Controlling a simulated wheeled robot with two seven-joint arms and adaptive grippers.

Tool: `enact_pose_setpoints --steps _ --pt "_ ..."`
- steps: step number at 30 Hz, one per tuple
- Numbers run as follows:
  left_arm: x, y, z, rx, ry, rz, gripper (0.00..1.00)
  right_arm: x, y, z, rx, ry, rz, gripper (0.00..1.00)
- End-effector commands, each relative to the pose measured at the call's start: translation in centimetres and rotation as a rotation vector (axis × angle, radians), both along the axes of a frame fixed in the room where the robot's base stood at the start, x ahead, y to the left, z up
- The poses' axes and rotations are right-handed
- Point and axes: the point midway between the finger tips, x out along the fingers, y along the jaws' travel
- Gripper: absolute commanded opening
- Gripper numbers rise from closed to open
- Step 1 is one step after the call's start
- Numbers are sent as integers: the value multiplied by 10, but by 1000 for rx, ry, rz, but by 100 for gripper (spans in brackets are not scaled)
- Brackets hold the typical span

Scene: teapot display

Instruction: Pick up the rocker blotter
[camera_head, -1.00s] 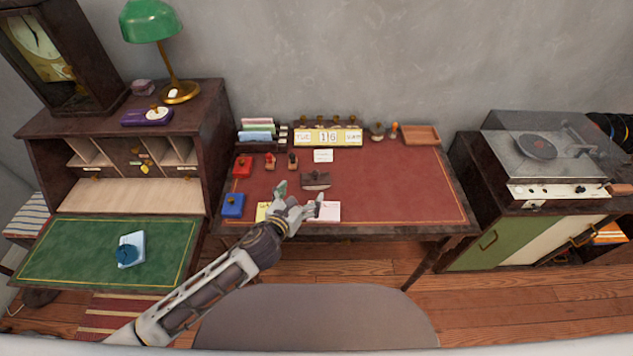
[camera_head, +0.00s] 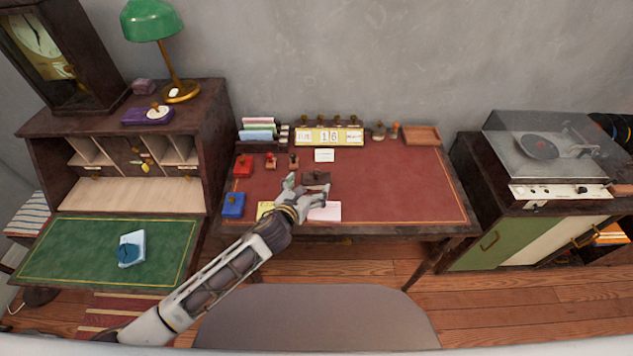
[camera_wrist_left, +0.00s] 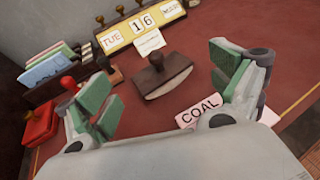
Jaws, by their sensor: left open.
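The rocker blotter (camera_head: 316,177) is a dark brown block with a curved underside and a knob on top. It sits on the red desk top, just beyond my left gripper. In the left wrist view the blotter (camera_wrist_left: 164,80) stands ahead of and between the two spread fingers, untouched. My left gripper (camera_head: 308,187) is open and empty, low over the desk's front middle. In the left wrist view the green finger pads of the gripper (camera_wrist_left: 165,88) are wide apart. My right gripper is not in view.
A pink card marked COAL (camera_wrist_left: 200,110) lies near the right finger. A red box (camera_head: 243,166), small stamps (camera_head: 271,162) and a blue box (camera_head: 233,205) stand left. A calendar (camera_head: 328,137) and a white card (camera_head: 324,155) are behind. The desk's right side (camera_head: 410,190) is clear.

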Motion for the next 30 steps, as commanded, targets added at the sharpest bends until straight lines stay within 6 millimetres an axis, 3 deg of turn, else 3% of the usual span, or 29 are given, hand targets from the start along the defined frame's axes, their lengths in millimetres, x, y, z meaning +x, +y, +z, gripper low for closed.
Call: enact_pose_setpoints --steps 12,18,30 --pt "31 -13 -10 0 -1 0 94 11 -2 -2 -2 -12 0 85" --pt "33 -14 -11 -1 -1 -1 94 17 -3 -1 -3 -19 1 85" --pt "37 -16 -12 0 -1 0 94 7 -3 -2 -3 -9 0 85"
